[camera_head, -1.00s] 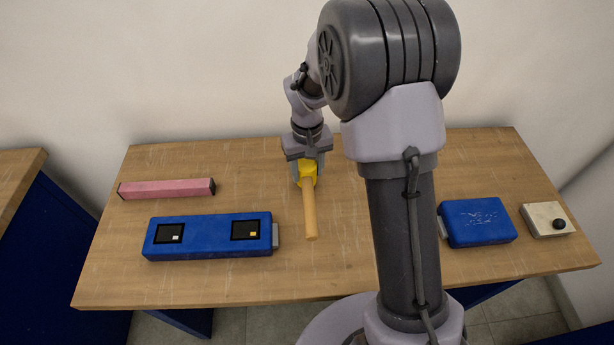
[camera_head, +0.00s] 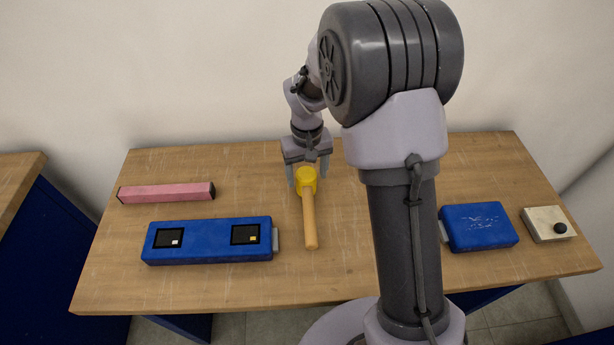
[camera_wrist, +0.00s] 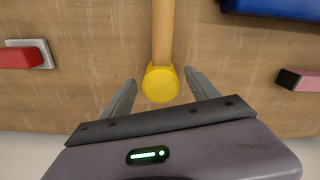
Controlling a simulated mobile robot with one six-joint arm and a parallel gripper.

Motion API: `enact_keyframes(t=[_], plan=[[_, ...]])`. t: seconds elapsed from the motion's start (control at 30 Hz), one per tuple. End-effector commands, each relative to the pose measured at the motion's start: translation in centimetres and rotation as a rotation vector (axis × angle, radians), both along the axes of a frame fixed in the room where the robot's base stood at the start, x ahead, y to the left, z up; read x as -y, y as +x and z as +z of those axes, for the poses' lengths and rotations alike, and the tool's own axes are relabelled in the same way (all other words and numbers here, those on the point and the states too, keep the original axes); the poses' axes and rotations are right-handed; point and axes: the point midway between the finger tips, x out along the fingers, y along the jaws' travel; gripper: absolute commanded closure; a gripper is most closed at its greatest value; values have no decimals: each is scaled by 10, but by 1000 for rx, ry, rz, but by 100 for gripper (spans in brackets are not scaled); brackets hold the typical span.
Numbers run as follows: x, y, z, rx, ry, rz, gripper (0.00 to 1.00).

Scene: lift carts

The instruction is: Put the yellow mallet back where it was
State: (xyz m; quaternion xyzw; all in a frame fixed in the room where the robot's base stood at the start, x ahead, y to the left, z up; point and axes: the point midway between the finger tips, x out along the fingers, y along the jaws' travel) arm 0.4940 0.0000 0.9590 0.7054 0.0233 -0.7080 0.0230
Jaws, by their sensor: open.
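The yellow mallet (camera_head: 308,205) lies on the wooden table, its yellow head toward the wall and its wooden handle toward the table's front. My gripper (camera_head: 307,180) is open just behind the head. In the wrist view the mallet's yellow head (camera_wrist: 161,84) sits between and slightly ahead of the two spread fingertips of my gripper (camera_wrist: 160,84), with a gap on each side. The handle runs up out of that view. The gripper does not hold the mallet.
A blue box with two dark panels (camera_head: 207,240) lies left of the mallet, and a pink bar (camera_head: 167,192) behind it. A blue block (camera_head: 478,227) and a pale box with a black knob (camera_head: 548,224) lie at the right. The table (camera_head: 250,175) is bare around the mallet.

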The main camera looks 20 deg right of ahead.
Motion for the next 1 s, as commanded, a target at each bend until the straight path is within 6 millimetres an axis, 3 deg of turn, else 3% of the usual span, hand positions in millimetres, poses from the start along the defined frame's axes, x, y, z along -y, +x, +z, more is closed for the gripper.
enact_keyframes(t=[0.03,0.2,0.43,0.5,0.57,0.63,0.73,0.8,0.9,1.0], plan=[[0,1,21,5,0,-1,31],[0,1,69,5,0,0,31],[0,-2,102,9,2,-5,31],[-3,-13,126,42,13,-33,31],[-7,-33,157,95,33,-77,31],[-13,-69,196,171,69,-146,31],[-22,-130,235,284,134,-251,31],[-28,-170,248,354,182,-317,31],[-35,-211,250,424,240,-387,31],[-38,-232,246,462,274,-424,31]])
